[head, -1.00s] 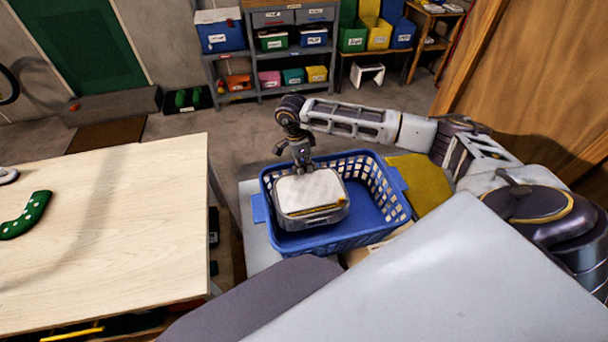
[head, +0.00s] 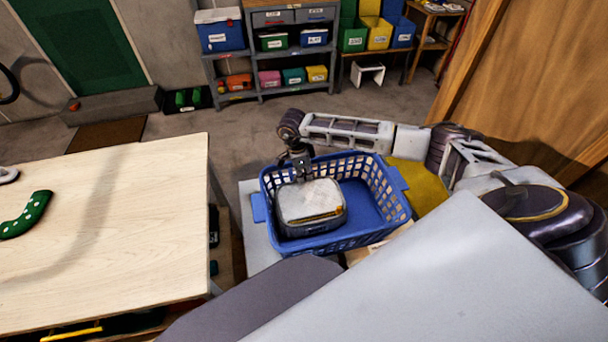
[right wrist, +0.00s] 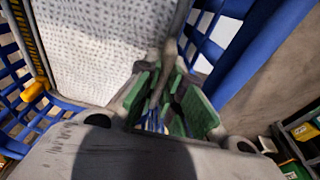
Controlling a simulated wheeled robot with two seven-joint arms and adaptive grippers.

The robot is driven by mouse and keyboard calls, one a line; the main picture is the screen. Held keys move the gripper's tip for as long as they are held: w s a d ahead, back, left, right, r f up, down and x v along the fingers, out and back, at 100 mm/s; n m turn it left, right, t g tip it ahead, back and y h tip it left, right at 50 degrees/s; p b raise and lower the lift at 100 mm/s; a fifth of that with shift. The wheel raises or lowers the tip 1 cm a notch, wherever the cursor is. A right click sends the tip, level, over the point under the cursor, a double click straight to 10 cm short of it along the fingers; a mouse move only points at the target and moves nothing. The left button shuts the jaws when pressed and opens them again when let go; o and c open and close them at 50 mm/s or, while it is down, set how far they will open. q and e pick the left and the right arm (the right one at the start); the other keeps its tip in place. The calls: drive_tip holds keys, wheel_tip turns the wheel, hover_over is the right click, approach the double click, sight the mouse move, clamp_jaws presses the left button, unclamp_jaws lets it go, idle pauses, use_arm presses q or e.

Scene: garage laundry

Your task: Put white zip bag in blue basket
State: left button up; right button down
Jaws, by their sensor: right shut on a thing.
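The white zip bag (head: 309,200) is a boxy, rounded white case with a dark grey side and a yellow-orange zip pull. It is inside the left part of the blue basket (head: 372,232), within the rim. My right gripper (head: 301,178) is shut on the bag's far edge, reaching down over the basket's far wall. In the right wrist view, the gripper's green-padded fingers (right wrist: 172,105) are at the edge of the white dotted bag (right wrist: 95,45), with blue basket walls around. Whether the bag's underside touches the basket floor is hidden. My left gripper is not in view.
The basket stands on a light surface (head: 259,238), right of a pale wooden table (head: 110,230) with a green dotted object (head: 30,216). A yellow item (head: 420,183) lies right of the basket. The basket's right half is empty. Shelves with bins stand behind.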

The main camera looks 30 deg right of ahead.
drive_tip(key=shift+f, duration=0.1)
drive_tip(key=c, duration=1.9)
unclamp_jaws()
drive_tip(key=shift+o, duration=0.3)
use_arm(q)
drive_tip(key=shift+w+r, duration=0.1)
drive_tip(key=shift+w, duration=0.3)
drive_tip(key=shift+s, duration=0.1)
